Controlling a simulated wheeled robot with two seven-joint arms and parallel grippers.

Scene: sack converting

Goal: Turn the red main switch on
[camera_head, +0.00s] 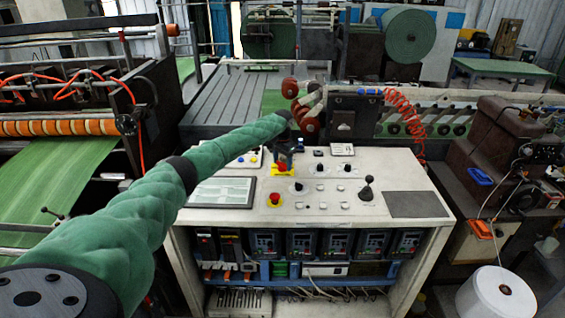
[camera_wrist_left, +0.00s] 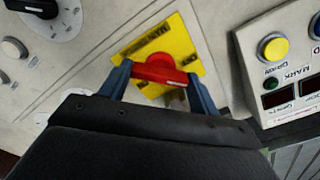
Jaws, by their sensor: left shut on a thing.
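The red main switch (camera_wrist_left: 159,73) is a red handle on a yellow plate (camera_wrist_left: 184,38) on the control panel. In the left wrist view the handle lies across the plate, slightly tilted in the picture. My left gripper (camera_wrist_left: 160,79) has its two blue fingers at the handle's two ends and is shut on it. In the head view my left gripper (camera_head: 286,160) is over the yellow plate (camera_head: 283,171), at the panel's back part, and the handle is mostly hidden there. Part of the plate is hidden by the gripper. My right gripper is not in view.
The panel top (camera_head: 325,209) holds a red emergency button (camera_head: 274,199), a joystick (camera_head: 367,190), several knobs and a flat screen (camera_head: 222,192). In the left wrist view a box with a yellow button (camera_wrist_left: 273,47) stands close on the right, and a black knob (camera_wrist_left: 56,16) is at upper left.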

